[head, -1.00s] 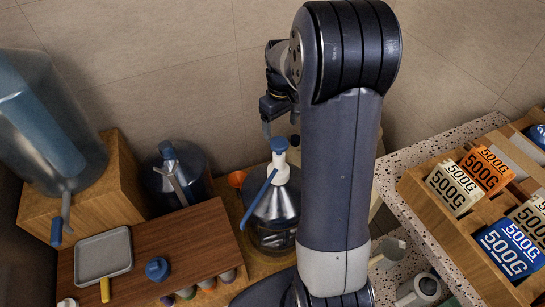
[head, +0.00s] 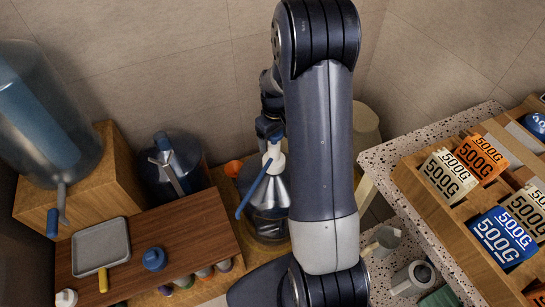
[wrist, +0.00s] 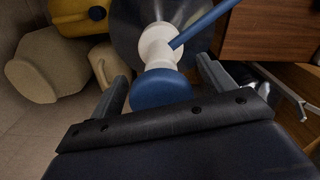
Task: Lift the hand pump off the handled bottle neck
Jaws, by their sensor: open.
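The hand pump has a white body (head: 273,160), a long blue spout (head: 252,194) and a blue cap (wrist: 160,89). It stands upright on the neck of a clear bottle (head: 270,212); the bottle's shoulder (wrist: 190,14) shows in the wrist view. My gripper (head: 268,130) is at the pump's top in the head view. In the wrist view, my gripper's fingers (wrist: 165,85) are apart, one on each side of the blue cap, with a visible gap at both sides. The cap is hidden in the head view, and my arm covers part of the bottle. I cannot make out the bottle's handle.
Another bottle with its own pump (head: 170,165) stands to the left. A wooden board (head: 200,238) holds a grey tray (head: 101,250) and a blue lid (head: 154,259). A large clear bottle (head: 70,125) stands far left.

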